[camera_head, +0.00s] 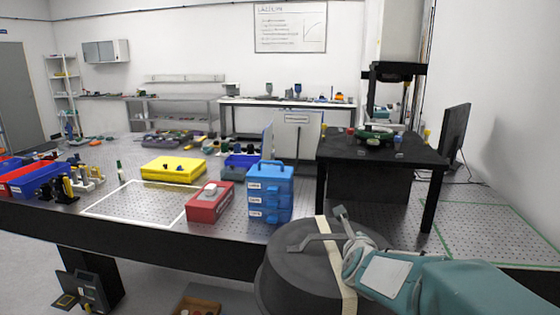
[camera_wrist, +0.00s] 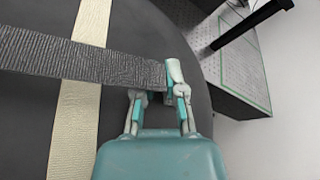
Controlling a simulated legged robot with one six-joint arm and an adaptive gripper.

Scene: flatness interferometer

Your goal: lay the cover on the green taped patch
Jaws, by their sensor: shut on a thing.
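The cover (camera_head: 290,270) is a large dark round lid with a cream stripe across it and a strap handle (camera_head: 322,238) on top. It is in front of the table's near edge in the head view. My gripper (camera_head: 345,228) is at the handle's right end. In the wrist view my gripper (camera_wrist: 160,95) is shut on the grey ribbed strap handle (camera_wrist: 100,66), with the dark cover (camera_wrist: 35,125) beneath. The green taped patch (camera_head: 475,225) is on the perforated table top at the right. Part of its green outline also shows in the wrist view (camera_wrist: 263,75).
A black raised stand (camera_head: 385,150) on legs is left of and behind the patch. A monitor (camera_head: 455,135) stands behind the patch. A blue drawer box (camera_head: 270,190), red box (camera_head: 210,202) and yellow case (camera_head: 173,169) stand left. The patch looks clear.

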